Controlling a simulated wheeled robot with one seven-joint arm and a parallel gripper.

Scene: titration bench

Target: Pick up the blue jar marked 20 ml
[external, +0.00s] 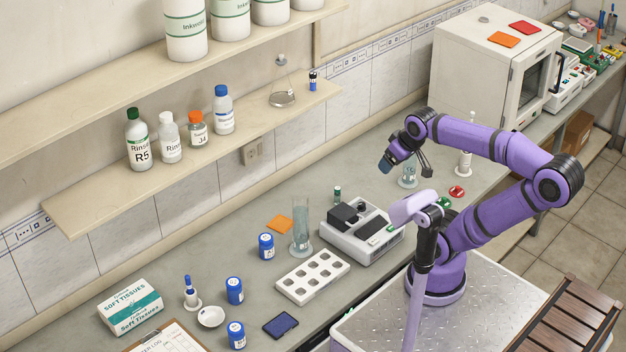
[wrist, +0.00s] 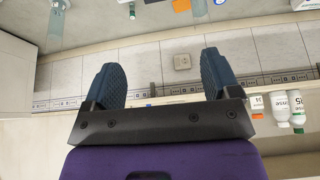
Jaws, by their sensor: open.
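Three blue-capped jars with blue and white labels stand upright on the bench in the external view. One blue jar (external: 266,246) is beside the orange square, a second blue jar (external: 235,291) is closer to the front, and a third blue jar (external: 236,335) is at the bottom edge. Their marks are too small to read, so I cannot tell which is 20 ml. My gripper (external: 387,164) is raised above the bench, far to the right of all three. In the wrist view, my gripper (wrist: 160,76) has its fingers wide apart with nothing between them.
A white rack (external: 312,287), a glass cylinder (external: 301,232) and a balance (external: 355,240) stand between the jars and my arm. A white dish (external: 211,316) and a blue-capped bottle (external: 191,295) are near the jars. A shelf (external: 100,205) with bottles overhangs the bench.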

